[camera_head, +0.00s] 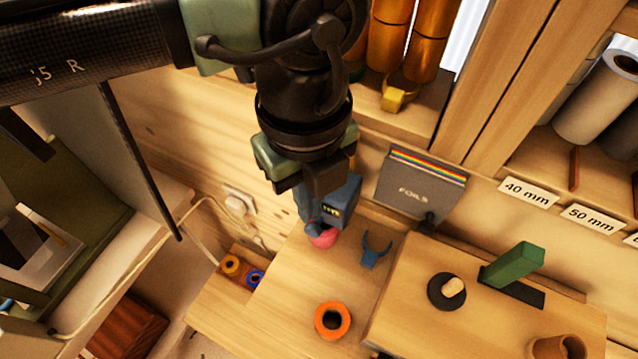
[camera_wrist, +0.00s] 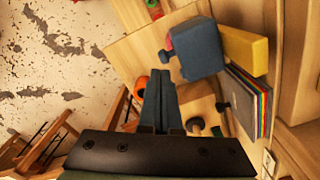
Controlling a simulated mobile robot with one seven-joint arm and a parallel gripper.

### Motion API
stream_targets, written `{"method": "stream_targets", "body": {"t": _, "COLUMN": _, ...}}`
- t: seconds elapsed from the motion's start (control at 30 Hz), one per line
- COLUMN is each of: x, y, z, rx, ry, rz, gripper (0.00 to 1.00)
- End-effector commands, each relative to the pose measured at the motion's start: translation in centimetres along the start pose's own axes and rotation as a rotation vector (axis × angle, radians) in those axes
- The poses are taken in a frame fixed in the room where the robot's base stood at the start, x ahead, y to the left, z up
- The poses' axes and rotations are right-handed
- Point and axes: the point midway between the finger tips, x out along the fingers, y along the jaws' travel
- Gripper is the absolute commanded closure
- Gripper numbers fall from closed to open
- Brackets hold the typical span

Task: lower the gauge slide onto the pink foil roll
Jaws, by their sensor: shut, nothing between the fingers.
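The gauge slide (camera_head: 348,190) is a blue-grey block with a small lit display. In the wrist view it is the blue block (camera_wrist: 198,52) with a small knob at its left. The pink foil roll (camera_head: 325,239) stands on the wooden bench directly below it in the head view, partly covered by it and my gripper. Whether they touch cannot be told.
An orange roll (camera_head: 332,321) and a blue fork-shaped holder (camera_head: 376,251) are on the bench. A grey FOILS box (camera_head: 420,190) stands behind. To the right, a raised board (camera_head: 420,300) carries a black disc (camera_head: 446,290) and green block (camera_head: 513,265). Bare wood lies between.

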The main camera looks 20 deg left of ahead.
Motion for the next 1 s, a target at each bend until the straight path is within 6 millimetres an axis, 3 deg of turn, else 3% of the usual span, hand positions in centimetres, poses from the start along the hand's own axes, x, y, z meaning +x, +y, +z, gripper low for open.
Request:
{"method": "stream_targets", "body": {"t": 0.6, "x": -2.8, "y": 3.6, "z": -2.1, "rx": -0.001, "ry": 0.0, "rz": -0.002, "gripper": 1.0}}
{"method": "stream_targets", "body": {"t": 1.0, "x": -2.8, "y": 3.9, "z": -2.2, "rx": 0.0, "ry": -0.001, "rz": -0.001, "gripper": 1.0}}
